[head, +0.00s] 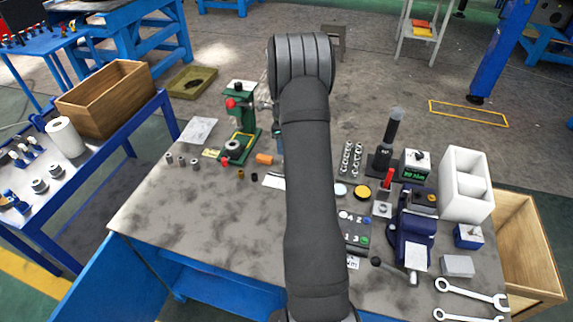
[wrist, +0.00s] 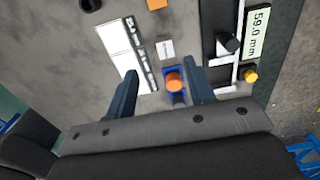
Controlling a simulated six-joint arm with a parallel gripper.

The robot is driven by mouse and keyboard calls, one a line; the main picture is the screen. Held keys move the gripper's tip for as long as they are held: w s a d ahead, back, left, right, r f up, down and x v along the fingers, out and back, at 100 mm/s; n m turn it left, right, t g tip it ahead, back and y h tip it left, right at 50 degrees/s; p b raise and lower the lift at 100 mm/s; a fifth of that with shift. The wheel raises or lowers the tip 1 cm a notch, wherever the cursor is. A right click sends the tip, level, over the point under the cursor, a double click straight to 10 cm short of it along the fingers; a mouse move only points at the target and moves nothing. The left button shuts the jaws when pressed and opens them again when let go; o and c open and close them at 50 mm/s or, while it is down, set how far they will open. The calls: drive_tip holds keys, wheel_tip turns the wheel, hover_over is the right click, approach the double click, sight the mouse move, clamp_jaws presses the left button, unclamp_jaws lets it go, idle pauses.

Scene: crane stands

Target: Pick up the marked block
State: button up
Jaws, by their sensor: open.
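In the wrist view my gripper (wrist: 159,69) is open, with its two dark blue fingers apart. A small grey block (wrist: 165,48) with dark marks on its face lies just ahead of the fingertips, apart from both. It may be the marked block; the marks are too blurred to read. A blue piece with an orange round top (wrist: 175,83) shows between the fingers, nearer the right one. I cannot tell its height or whether a finger touches it. In the head view my arm hides most of the gripper and the grey block.
A white card (wrist: 122,48) lies left of the grey block, an orange piece (wrist: 157,4) beyond it. A device with a 59.0 mm display (wrist: 258,30) stands close on the right. On the bench, a green press (head: 240,125) stands left of my arm and a blue vise (head: 409,235) right.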

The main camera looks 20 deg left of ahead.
wheel_tip(320, 180, down, 5)
drive_tip(key=shift+r, duration=0.2)
drive_tip(key=shift+w+d+f, duration=0.1)
drive_tip(key=shift+d+f, duration=0.1)
drive_tip(key=shift+f, duration=0.7)
drive_tip(key=shift+w+d+f, duration=0.15)
drive_tip(key=shift+f, duration=0.7)
drive_tip(key=shift+w+d+f, duration=0.1)
drive_tip(key=shift+d+f, duration=0.1)
drive_tip(key=shift+f, duration=0.7)
clamp_jaws()
drive_tip(key=shift+r, duration=0.15)
